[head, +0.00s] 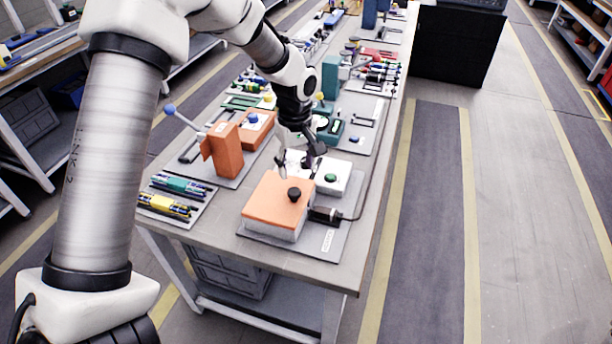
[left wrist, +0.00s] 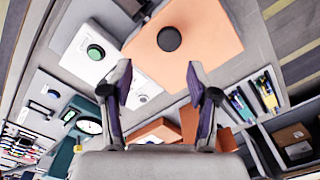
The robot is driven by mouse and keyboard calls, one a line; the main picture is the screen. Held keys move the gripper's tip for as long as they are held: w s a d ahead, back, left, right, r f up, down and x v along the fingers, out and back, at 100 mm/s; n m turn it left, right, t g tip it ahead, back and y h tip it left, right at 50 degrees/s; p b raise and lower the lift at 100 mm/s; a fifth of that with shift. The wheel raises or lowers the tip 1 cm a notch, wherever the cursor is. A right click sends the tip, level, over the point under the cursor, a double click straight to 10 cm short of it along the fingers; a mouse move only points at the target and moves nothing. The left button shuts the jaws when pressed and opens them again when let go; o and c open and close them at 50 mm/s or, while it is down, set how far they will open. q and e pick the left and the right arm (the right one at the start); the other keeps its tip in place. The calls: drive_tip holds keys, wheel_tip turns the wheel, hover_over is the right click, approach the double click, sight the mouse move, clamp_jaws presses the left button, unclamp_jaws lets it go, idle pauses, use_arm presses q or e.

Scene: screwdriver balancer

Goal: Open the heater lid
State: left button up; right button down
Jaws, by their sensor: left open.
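The heater is a pale box (head: 270,231) with a flat orange lid (head: 265,205) lying shut on top. A round black knob (head: 294,194) stands on the lid. In the left wrist view the lid (left wrist: 205,30) and its knob (left wrist: 169,38) show beyond my fingertips. My left gripper (head: 300,166) is above and just behind the heater at its far side, fingers pointing down. It is open and empty, and in the left wrist view the gap between its fingers (left wrist: 159,77) lies below the knob in the picture. It appears apart from the knob. My right gripper is out of view.
A white box with a green button (head: 330,177) stands right behind the heater. A black plug with a cable (head: 325,214) is at its right side. An orange block with a blue-tipped lever (head: 226,152) and pen-like tools (head: 165,205) are to the left. The table's front edge is close.

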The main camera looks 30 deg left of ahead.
sight(295, 190)
use_arm(q)
drive_tip(key=shift+s+f, duration=1.05)
drive_tip(key=shift+s, duration=0.2)
drive_tip(key=f, duration=0.2)
drive_tip(key=w+f, duration=0.1)
drive_tip(key=f, duration=0.1)
drive_tip(key=shift+w+f+p, duration=0.2)
drive_tip(key=shift+f+p, duration=0.15)
drive_tip(key=shift+p, duration=0.05)
drive_tip(key=shift+s+r, duration=0.25)
drive_tip(key=shift+s, duration=0.05)
drive_tip(key=shift+c, duration=0.4)
drive_tip(key=shift+d, duration=0.1)
clamp_jaws()
